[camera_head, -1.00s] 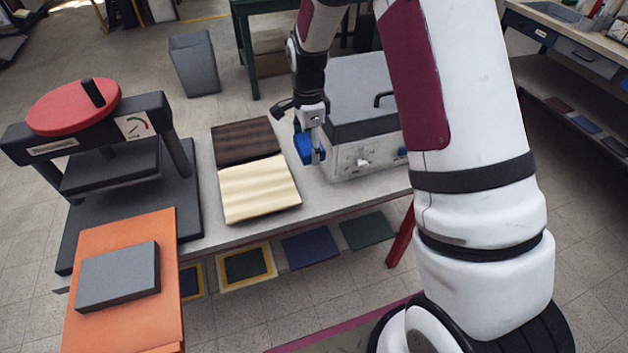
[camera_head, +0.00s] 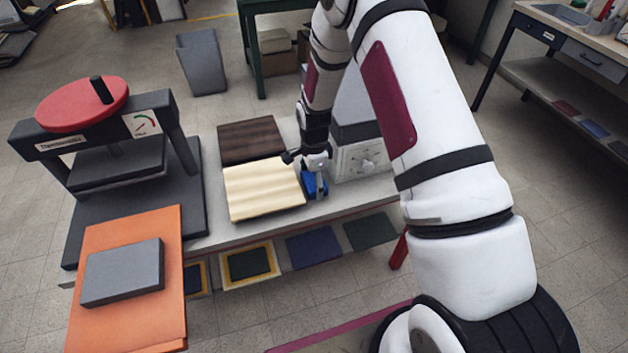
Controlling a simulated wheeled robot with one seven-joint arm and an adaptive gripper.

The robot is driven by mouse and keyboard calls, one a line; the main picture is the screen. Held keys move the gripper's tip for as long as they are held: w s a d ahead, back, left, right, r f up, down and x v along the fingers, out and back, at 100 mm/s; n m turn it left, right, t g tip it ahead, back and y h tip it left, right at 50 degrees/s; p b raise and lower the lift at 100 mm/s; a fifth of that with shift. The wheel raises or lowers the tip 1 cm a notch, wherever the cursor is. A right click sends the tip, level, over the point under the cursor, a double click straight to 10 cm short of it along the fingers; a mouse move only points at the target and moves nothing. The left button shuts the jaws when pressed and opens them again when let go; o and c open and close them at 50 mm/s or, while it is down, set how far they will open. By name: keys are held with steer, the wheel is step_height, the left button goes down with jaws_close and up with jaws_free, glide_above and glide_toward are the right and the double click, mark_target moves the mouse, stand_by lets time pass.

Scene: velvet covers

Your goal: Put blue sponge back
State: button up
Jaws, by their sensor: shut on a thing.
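The blue sponge (camera_head: 309,184) is held in my gripper (camera_head: 318,185), which is shut on it. My gripper points down just right of the cream board (camera_head: 262,188) and left of the grey box (camera_head: 360,160). The sponge is low, near the grey table top (camera_head: 237,230). I cannot tell whether it touches the table. Part of the sponge is hidden by the gripper fingers, and my arm hides much of the grey box.
A press with a red wheel (camera_head: 82,103) stands on the left. An orange board (camera_head: 128,318) with a grey slab (camera_head: 123,272) is in front of it. A dark brown board (camera_head: 251,141) lies behind the cream one. Coloured panels (camera_head: 314,247) sit below the table.

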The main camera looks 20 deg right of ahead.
steer(key=o, duration=1.1)
steer(key=shift+f, duration=0.1)
